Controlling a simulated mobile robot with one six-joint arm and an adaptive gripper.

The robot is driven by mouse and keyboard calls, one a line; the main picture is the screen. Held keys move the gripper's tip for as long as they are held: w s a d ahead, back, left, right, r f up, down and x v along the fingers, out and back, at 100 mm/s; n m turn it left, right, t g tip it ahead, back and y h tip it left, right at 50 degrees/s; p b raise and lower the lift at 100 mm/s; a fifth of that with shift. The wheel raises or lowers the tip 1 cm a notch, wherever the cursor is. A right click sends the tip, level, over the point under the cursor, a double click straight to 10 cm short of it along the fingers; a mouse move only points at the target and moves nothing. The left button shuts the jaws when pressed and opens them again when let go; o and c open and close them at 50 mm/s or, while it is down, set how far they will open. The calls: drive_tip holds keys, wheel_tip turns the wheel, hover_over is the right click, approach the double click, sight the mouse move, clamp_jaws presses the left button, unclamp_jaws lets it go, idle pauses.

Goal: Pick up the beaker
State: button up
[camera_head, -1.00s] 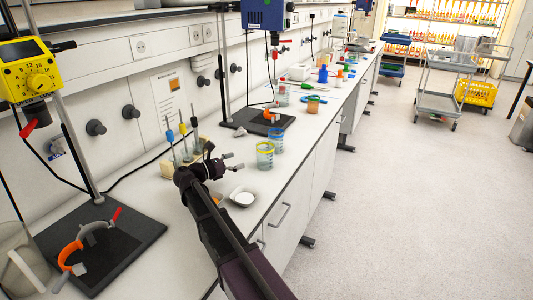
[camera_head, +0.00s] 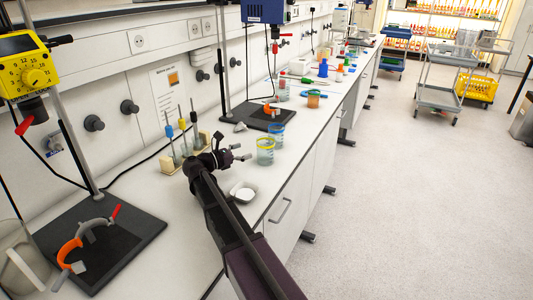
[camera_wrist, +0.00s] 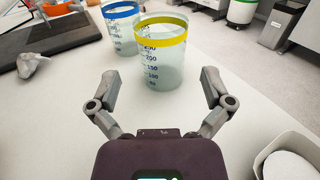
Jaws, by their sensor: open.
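A clear beaker with a yellow rim band (camera_wrist: 160,65) and volume marks stands upright in the wrist view, straight ahead between the fingers. It also shows in the head view (camera_head: 265,152). A second clear beaker with a blue band (camera_wrist: 121,32) stands behind it to the left; the head view shows it too (camera_head: 277,136). My gripper (camera_wrist: 163,88) is open, with a finger on each side of the yellow-banded beaker's near side. Whether the fingers touch the beaker is not clear; gaps show on both sides. In the head view my gripper (camera_head: 240,152) is just left of that beaker.
A white dish (camera_head: 243,192) sits close to the right of my gripper, near the bench edge. A rack with pipettes (camera_head: 180,155) stands to the left. A black stand base (camera_head: 262,115) and a grey lump (camera_wrist: 31,61) lie beyond on the left.

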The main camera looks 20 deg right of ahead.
sight(258, 146)
drive_tip(key=shift+w+d, duration=0.2)
drive_tip(key=shift+d, duration=1.05)
drive_tip(key=shift+w+d, duration=0.2)
drive_tip(key=shift+d, duration=1.05)
drive_tip(key=shift+w+d, duration=0.15)
drive_tip(key=shift+d, duration=1.15)
drive_tip(key=shift+w+d, duration=0.1)
drive_tip(key=shift+d, duration=1.2)
drive_tip(key=c, duration=0.9)
